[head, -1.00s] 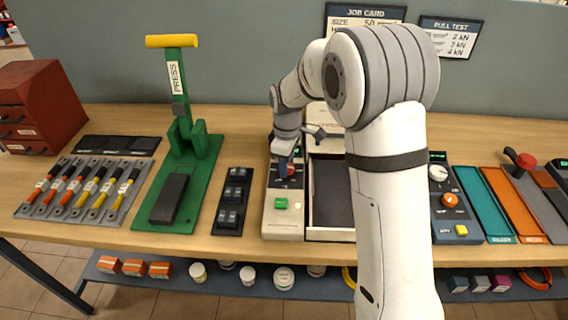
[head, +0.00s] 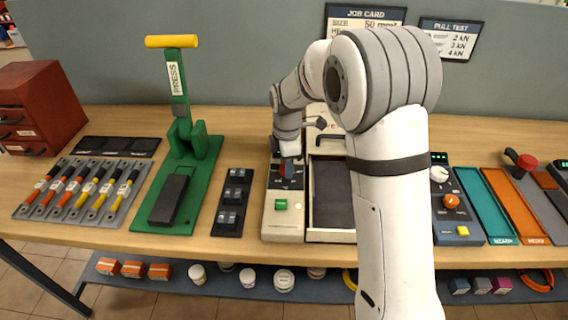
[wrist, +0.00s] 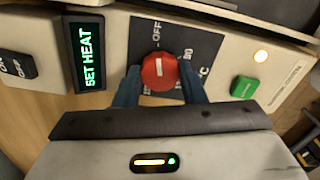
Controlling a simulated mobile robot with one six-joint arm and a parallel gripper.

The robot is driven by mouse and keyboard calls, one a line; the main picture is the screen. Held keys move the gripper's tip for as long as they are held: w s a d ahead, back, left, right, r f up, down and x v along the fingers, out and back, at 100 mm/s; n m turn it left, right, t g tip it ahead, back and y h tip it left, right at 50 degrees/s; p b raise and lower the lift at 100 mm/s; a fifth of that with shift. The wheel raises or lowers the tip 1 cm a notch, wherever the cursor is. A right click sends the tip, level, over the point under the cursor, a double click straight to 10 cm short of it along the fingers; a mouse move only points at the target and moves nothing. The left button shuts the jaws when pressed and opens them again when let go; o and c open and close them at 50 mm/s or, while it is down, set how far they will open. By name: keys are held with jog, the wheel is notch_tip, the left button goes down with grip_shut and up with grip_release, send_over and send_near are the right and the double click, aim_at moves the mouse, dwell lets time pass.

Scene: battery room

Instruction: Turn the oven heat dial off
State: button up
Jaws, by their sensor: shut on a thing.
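The oven heat dial (wrist: 159,71) is a round red knob with a short white line. In the wrist view the line runs roughly up and down, and the word OFF is printed on the dark dial plate (wrist: 190,40) above the knob. My gripper (wrist: 160,84) is shut on the dial, with one blue finger at each side. In the head view my gripper (head: 287,165) reaches down onto the oven panel (head: 283,225) and partly hides the dial. A green SET HEAT display (wrist: 88,57) is left of the dial.
A green button (wrist: 244,87) and a lit lamp (wrist: 261,56) are right of the dial. An open dark tray bay (head: 331,195) adjoins the panel. A black switch block (head: 233,203) and a green press (head: 172,195) stand to the left. My arm hides part of the bench.

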jog(key=shift+w+r, duration=0.1)
jog(key=shift+r, duration=0.05)
jog(key=o, duration=1)
notch_tip(320, 180, up, 8)
jog(key=shift+f, duration=0.25)
